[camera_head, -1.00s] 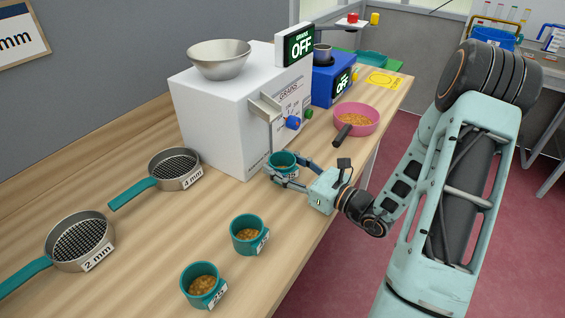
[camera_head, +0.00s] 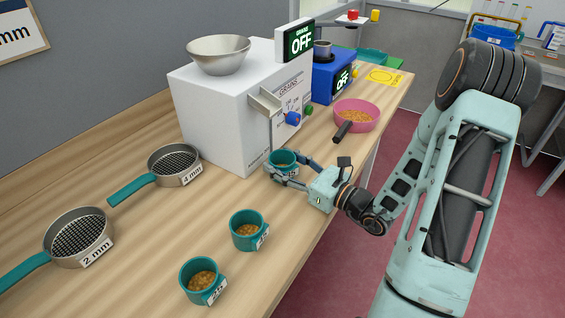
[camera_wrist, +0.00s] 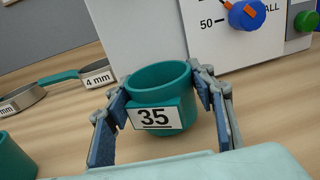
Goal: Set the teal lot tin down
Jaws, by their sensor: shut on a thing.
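My gripper (camera_head: 287,176) is shut on a teal lot tin (camera_head: 283,158) in front of the white grain machine, beneath its spout. In the wrist view the tin (camera_wrist: 165,83) stands upright between the finger pads, with a white label reading 35 facing my wrist. Its inside looks empty in the wrist view. It is at or very near the tabletop; I cannot tell whether its base touches. Two other teal tins with grain stand on the table, one (camera_head: 246,232) nearer the middle and one (camera_head: 199,283) at the front.
The white machine (camera_head: 215,125) with a steel hopper (camera_head: 219,58) stands just behind the tin; its display reads OFF. Sieves marked 4 mm (camera_head: 176,165) and 2 mm (camera_head: 80,238) lie left. The wooden table (camera_head: 215,205) is clear between.

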